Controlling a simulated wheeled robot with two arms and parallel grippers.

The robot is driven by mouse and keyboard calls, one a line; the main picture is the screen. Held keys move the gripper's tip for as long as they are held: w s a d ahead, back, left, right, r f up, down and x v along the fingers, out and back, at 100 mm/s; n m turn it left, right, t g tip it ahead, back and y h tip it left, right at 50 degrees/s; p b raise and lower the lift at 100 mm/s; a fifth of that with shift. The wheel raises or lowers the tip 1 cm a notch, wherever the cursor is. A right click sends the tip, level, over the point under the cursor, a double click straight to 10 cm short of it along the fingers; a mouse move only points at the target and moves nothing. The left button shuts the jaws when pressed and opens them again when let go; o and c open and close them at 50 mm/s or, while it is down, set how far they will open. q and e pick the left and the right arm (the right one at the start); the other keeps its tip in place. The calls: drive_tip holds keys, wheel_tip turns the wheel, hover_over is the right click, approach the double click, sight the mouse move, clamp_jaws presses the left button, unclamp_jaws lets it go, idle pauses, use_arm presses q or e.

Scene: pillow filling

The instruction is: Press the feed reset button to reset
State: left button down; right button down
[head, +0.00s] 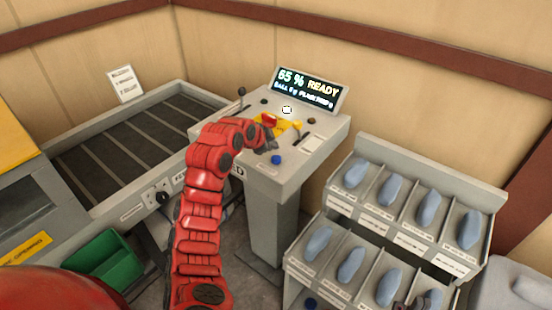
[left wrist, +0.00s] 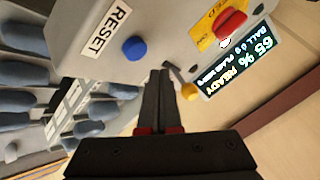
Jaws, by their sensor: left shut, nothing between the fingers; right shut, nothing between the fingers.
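The blue button (head: 276,160) is on the front part of the grey control console (head: 317,172). In the left wrist view the blue button (left wrist: 134,49) is beside a white label (left wrist: 108,31) reading RESET. My left gripper (head: 273,149) is over the console top, just behind the blue button in the head view. Its fingers (left wrist: 161,73) are shut and empty, their tips beside the button in the left wrist view; I cannot tell their height above the panel. My right gripper (head: 405,303) is partly visible at the bottom right, shut, by the lower rack.
A conveyor (head: 130,140) is at left; a rack (head: 355,215) of blue-grey pieces is at right.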

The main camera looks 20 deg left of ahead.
use_arm(q)
drive_tip(key=shift+r, duration=1.4)
